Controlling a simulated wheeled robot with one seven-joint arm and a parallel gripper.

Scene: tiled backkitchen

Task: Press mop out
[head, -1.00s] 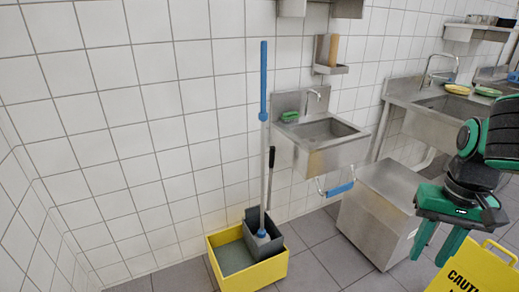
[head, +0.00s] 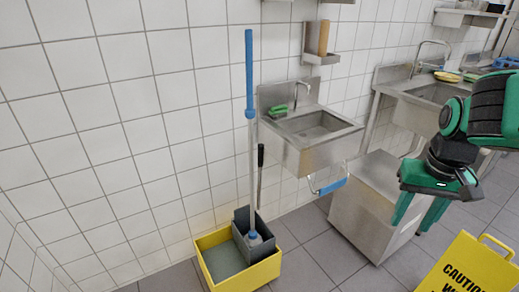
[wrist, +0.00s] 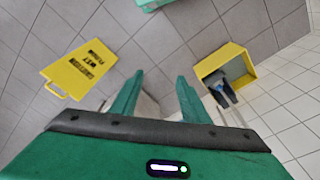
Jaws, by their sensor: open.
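The mop (head: 251,140) stands nearly upright, with a blue upper grip and a grey shaft. Its lower end is in the dark grey wringer (head: 240,226) on the yellow bucket (head: 210,268), against the tiled wall. A black wringer lever (head: 260,175) stands up beside the mop shaft. My gripper (head: 416,213) is at the right, well away from the mop and bucket, open and empty, fingers pointing down. In the wrist view the fingers (wrist: 158,95) are apart with floor between them, and the yellow bucket (wrist: 243,58) is at the right.
A steel hand sink (head: 310,135) hangs on the wall right of the mop. A steel cabinet (head: 365,210) stands on the floor between the bucket and my gripper. A yellow caution sign (head: 468,268) stands at the lower right. Tiled floor in front of the bucket is clear.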

